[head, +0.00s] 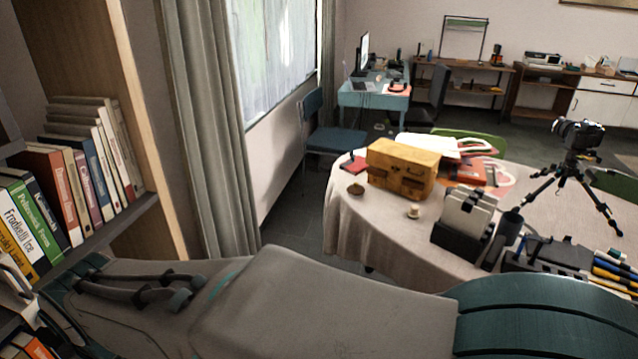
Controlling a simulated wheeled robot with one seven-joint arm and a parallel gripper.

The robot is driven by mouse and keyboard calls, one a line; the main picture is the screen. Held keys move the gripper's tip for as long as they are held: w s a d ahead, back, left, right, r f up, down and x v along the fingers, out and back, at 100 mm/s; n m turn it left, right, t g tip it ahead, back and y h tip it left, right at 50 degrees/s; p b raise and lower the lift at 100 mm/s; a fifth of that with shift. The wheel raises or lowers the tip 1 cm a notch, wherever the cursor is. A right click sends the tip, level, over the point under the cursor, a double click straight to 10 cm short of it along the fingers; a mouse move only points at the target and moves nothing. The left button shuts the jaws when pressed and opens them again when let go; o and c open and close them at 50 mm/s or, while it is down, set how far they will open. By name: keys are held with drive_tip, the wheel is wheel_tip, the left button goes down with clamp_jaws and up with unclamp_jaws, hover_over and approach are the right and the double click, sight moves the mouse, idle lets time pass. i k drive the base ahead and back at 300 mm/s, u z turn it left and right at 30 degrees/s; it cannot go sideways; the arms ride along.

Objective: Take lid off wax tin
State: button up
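A small, low, round brownish tin (356,188) sits near the left edge of the cloth-covered table (350,222), left of the yellow case. It looks like the wax tin, but it is too small to tell its lid from its body. A small cream round object (413,211) stands to its right, in front of the case. My grey and teal arm stretches across the foreground. Dark finger-like parts at its left end look like my gripper (135,288), near the bookshelf and well apart from the table. Its opening cannot be made out.
A bookshelf (95,230) is close at left.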

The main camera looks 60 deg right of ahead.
sight(356, 189)
drive_tip(key=z, duration=2.3)
drive_tip(key=i, duration=2.05)
drive_tip(key=u, duration=0.2)
